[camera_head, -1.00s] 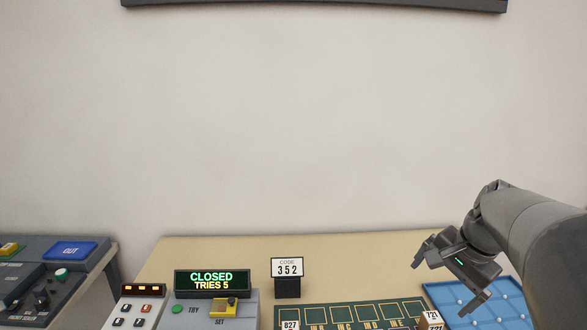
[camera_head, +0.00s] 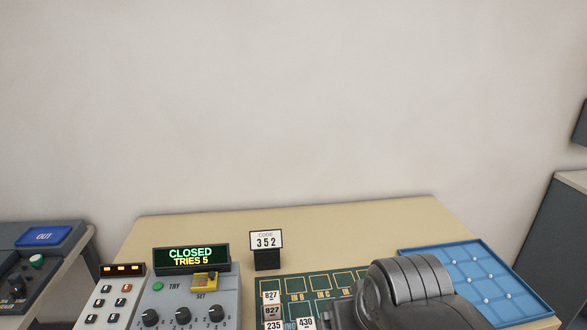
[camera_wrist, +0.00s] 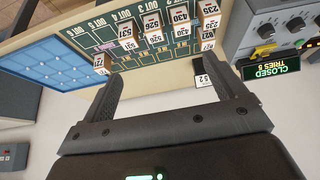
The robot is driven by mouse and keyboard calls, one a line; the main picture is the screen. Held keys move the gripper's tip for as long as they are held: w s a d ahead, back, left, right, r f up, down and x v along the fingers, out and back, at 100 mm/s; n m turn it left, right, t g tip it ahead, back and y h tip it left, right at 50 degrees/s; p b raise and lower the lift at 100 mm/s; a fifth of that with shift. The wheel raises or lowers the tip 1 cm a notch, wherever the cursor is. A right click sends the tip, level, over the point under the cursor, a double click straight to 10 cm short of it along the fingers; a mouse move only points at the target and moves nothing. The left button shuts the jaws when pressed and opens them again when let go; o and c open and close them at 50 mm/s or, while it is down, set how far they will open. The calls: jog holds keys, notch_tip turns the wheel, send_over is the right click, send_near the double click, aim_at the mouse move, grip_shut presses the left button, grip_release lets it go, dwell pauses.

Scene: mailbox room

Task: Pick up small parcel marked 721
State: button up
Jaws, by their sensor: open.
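Several small brown parcels with white number labels stand on the green sorting mat (camera_head: 338,279). In the wrist view the mat (camera_wrist: 120,38) appears turned over. A parcel at the mat's edge (camera_wrist: 102,62), near the left fingertip, may be the one marked 721; its label is too small to read surely. My gripper (camera_wrist: 168,72) is open and empty, its fingers spread toward the mat. Nothing lies between them in its grasp. In the head view my arm hides the gripper and the mat's right part, where no parcel marked 721 shows.
A blue tray (camera_head: 472,262) lies right of the mat. The code card 352 (camera_head: 266,243) stands behind the mat. A dial console with a CLOSED display (camera_head: 191,258) and a keypad (camera_head: 108,297) stand left. The table's back strip (camera_head: 350,218) is clear.

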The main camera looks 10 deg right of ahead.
jog(key=c, duration=0.5)
jog(key=shift+o, duration=0.2)
jog(key=w+d+g+h, duration=0.1)
jog(key=w+d+g, duration=0.1)
jog(key=w+d, duration=0.5)
jog(key=w+d+f+g, duration=0.1)
jog(key=w+d+f, duration=0.3)
jog(key=w+d, duration=0.1)
jog(key=w+d+f+g, duration=0.1)
jog(key=w+d+f, duration=0.2)
jog(key=w+d, duration=0.3)
jog(key=w+d+f+g+y, duration=0.1)
jog(key=w+d+f, duration=0.3)
jog(key=w+d, duration=0.1)
jog(key=shift+w+d+f+g, duration=0.15)
jog(key=shift+d+f, duration=0.05)
jog(key=shift+d, duration=0.2)
jog(key=shift+w+d+f+g, duration=0.1)
jog(key=shift+d+f+g, duration=0.05)
jog(key=shift+d, duration=0.2)
jog(key=shift+w+d+f, duration=0.1)
jog(key=shift+d+f, duration=0.1)
jog(key=shift+f, duration=0.15)
notch_tip(320, 180, down, 10)
jog(key=shift+a+f, duration=0.1)
jog(key=shift+f, duration=0.15)
